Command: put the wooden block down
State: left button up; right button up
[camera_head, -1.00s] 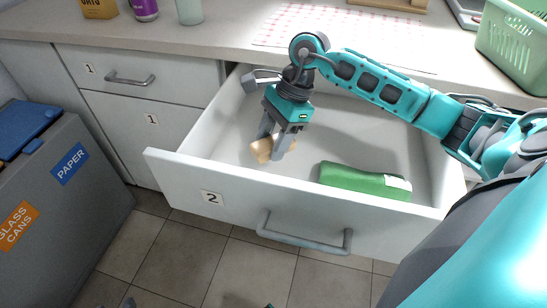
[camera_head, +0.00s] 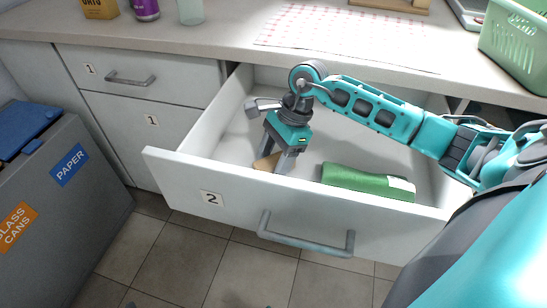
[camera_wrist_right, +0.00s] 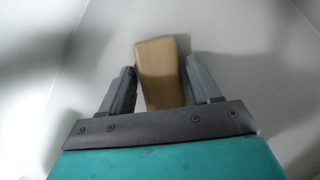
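The wooden block (camera_head: 266,162) is a light brown piece low inside the open drawer (camera_head: 196,177), close behind its front panel. The front panel and my right gripper hide part of it. My right gripper (camera_head: 279,163) points down into the drawer with its fingers around the block. In the right wrist view, the block (camera_wrist_right: 162,72) stands between the two fingers of the gripper (camera_wrist_right: 160,80), with narrow gaps at its sides. The fingers look open, not pressed on it. My left gripper is not in view.
A green folded cloth or packet (camera_head: 365,182) lies in the drawer to the right of the gripper. The drawer's middle floor is mostly clear. The counter above holds a green basket (camera_head: 515,45) and a checked cloth (camera_head: 345,38). A grey bin (camera_head: 60,210) stands at left.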

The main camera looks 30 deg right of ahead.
jog(key=shift+o, duration=1.2)
jog(key=shift+r, duration=0.1)
jog(key=shift+d+r, duration=0.1)
jog(key=shift+r, duration=0.2)
jog(key=p+v, duration=0.2)
jog(key=v, duration=0.9)
jog(key=shift+r, duration=0.25)
